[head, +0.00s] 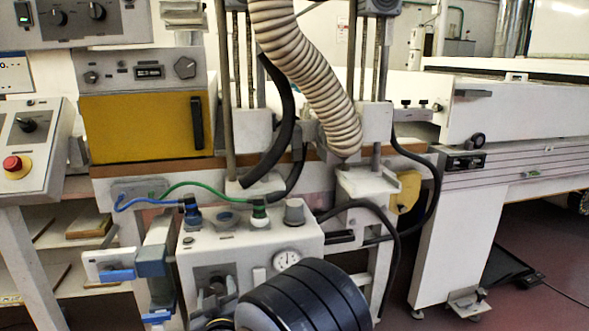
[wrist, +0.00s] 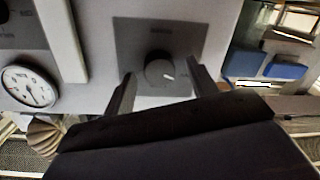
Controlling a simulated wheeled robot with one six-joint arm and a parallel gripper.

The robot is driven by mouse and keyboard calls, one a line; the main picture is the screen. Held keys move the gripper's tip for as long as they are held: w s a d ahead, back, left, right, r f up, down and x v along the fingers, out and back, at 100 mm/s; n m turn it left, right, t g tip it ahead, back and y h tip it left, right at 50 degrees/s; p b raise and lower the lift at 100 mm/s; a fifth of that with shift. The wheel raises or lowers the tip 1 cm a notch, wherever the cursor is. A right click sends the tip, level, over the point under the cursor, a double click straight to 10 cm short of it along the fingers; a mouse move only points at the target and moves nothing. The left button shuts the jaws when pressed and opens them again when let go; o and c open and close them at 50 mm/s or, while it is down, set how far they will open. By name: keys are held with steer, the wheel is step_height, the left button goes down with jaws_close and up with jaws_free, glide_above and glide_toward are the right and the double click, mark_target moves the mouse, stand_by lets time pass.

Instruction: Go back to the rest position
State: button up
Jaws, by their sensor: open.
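My gripper (wrist: 161,72) shows in the wrist view with its two dark fingers apart. A dark round knob (wrist: 160,70) with a white mark appears between them, on a dark grey plate (wrist: 130,40). A gap shows on each side of the knob, and nothing is held. How far the fingertips are from the plate is hard to tell. In the head view my dark ribbed arm covers the lower middle, in front of the pale control box (head: 235,247), and largely hides the gripper.
A pressure gauge (head: 287,259) sits on the box beside my arm. Blue and green cables (head: 160,195) and a ribbed hose (head: 305,70) hang close above. A blue-handled bracket (head: 117,274) stands at left, an emergency stop (head: 14,165) farther left. Open floor (head: 540,255) shows at right.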

steer(key=shift+m+b, duration=0.55)
steer(key=shift+m, duration=0.55)
steer(key=shift+d, duration=0.1)
